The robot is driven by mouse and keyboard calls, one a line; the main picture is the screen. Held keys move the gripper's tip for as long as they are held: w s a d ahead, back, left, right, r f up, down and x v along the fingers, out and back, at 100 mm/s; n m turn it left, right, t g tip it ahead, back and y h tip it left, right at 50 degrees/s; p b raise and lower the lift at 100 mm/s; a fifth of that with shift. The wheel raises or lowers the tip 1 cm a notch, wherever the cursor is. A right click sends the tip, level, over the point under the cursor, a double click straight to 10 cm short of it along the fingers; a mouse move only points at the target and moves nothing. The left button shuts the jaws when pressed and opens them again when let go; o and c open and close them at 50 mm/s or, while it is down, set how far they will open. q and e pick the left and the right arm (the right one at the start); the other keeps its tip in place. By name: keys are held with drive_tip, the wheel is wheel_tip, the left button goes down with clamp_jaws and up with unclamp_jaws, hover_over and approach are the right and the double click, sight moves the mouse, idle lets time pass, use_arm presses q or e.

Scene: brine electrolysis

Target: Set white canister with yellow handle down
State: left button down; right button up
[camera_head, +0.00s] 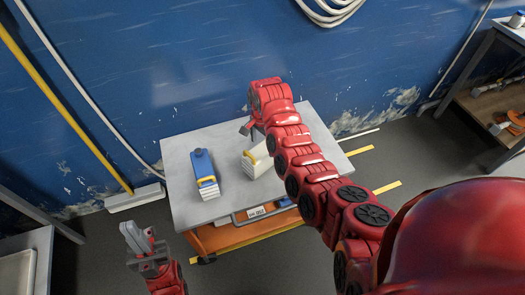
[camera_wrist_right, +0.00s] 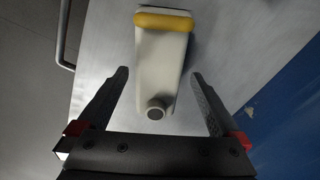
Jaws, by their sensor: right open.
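The white canister with the yellow handle (camera_head: 254,163) is on the grey cart top (camera_head: 222,137), partly behind my right arm in the head view. In the right wrist view the canister (camera_wrist_right: 162,62) shows its yellow handle at the top and its round cap at the bottom. My right gripper (camera_wrist_right: 160,75) is open, one finger on each side of the canister's capped end, with gaps showing on both sides. In the head view my right gripper (camera_head: 251,129) is small and partly hidden. My left gripper (camera_head: 137,236) is empty, in front of the cart's left corner; its jaw gap is unclear.
A blue canister (camera_head: 204,166) stands left of the white one on the cart top. The blue wall (camera_head: 150,60) is close behind the cart. A shelf bench (camera_head: 490,95) is at the right and another table (camera_head: 25,255) at the lower left. The cart's front left area is clear.

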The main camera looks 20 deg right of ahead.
sight(263, 150)
drive_tip(key=shift+r, duration=1.85)
drive_tip(key=shift+s, duration=0.1)
